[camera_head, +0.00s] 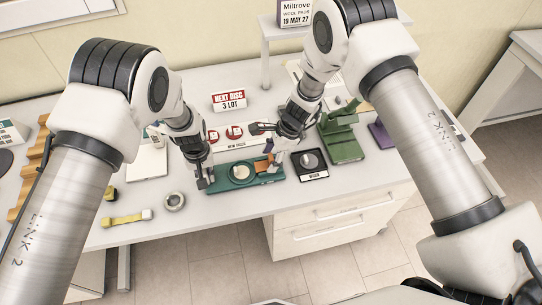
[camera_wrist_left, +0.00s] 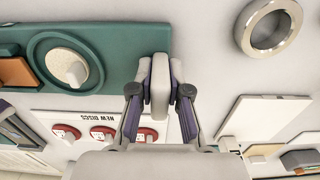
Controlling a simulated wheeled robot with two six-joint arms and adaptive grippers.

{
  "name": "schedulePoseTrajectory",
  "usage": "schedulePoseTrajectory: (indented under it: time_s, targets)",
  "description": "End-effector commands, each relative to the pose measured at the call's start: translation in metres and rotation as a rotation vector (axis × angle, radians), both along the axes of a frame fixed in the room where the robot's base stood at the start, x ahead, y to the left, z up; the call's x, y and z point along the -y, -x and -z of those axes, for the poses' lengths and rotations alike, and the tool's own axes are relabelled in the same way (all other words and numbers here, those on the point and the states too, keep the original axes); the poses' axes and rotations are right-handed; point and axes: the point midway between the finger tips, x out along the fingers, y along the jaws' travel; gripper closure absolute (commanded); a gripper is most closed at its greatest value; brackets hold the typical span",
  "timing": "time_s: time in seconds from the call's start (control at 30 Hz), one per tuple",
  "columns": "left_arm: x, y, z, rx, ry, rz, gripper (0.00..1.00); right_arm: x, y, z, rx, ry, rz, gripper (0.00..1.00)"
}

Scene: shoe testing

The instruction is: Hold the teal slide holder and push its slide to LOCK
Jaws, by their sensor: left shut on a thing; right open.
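The teal slide holder (camera_head: 222,181) lies flat near the table's front edge, with a pale round disc (camera_head: 240,172) in its round seat. My left gripper (camera_head: 205,182) is shut on the holder's left end, as the left wrist view shows the fingers (camera_wrist_left: 160,85) there. My right gripper (camera_head: 268,149) is open at the orange slide; whether it touches is unclear.
A NEW DISCS tray (camera_head: 243,143) with red-rimmed discs lies behind the holder. A black tray (camera_head: 317,158) is right of it, with a green machine (camera_head: 343,145) beyond. A metal ring (camera_head: 174,201) and yellow strap (camera_head: 127,218) lie at left. A NEXT DISC sign (camera_head: 229,100) stands behind.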

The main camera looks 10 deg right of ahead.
Motion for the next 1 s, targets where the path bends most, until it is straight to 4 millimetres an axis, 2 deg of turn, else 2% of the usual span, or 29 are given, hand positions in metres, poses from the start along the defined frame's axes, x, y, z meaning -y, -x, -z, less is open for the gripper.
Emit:
schedulePoseTrajectory:
  time_s: [0.03, 0.07, 0.2, 0.23, 0.43, 0.63, 0.87, 0.9, 0.97, 1.0]
  targets:
    - [0.000, 0.000, 0.001, 0.000, 0.000, 0.000, 1.00, 0.000, 0.000, 0.000, 0.000, 0.000, 0.000, 0.40]
    - [0.000, 0.000, 0.001, 0.001, 0.000, 0.000, 1.00, 0.000, 0.000, 0.000, 0.000, 0.000, 0.000, 0.47]
    - [0.000, 0.000, 0.001, 0.001, 0.000, 0.000, 1.00, 0.000, 0.000, 0.000, 0.000, 0.000, 0.000, 0.96]
    - [0.000, 0.000, 0.001, 0.001, 0.000, 0.000, 1.00, 0.000, 0.000, 0.000, 0.000, 0.000, 0.000, 1.00]
    - [0.000, 0.000, 0.000, 0.002, 0.000, 0.000, 1.00, -0.004, 0.000, 0.000, 0.000, 0.001, -0.001, 1.00]
    - [0.000, -0.001, 0.000, 0.002, 0.001, 0.000, 1.00, -0.029, 0.000, 0.000, -0.001, 0.001, -0.001, 1.00]
    - [0.001, -0.001, 0.000, 0.003, 0.001, 0.001, 1.00, -0.031, 0.000, 0.000, -0.002, -0.002, -0.001, 1.00]
    - [0.002, -0.001, 0.000, 0.003, 0.001, 0.001, 1.00, -0.031, 0.001, 0.000, -0.003, -0.003, -0.001, 0.62]
    - [0.002, -0.001, 0.000, 0.003, 0.001, 0.002, 1.00, -0.031, 0.000, 0.000, -0.002, -0.002, -0.001, 0.41]
    - [0.002, -0.001, 0.000, 0.003, 0.001, 0.001, 1.00, -0.031, 0.000, 0.000, -0.002, -0.002, -0.001, 0.40]
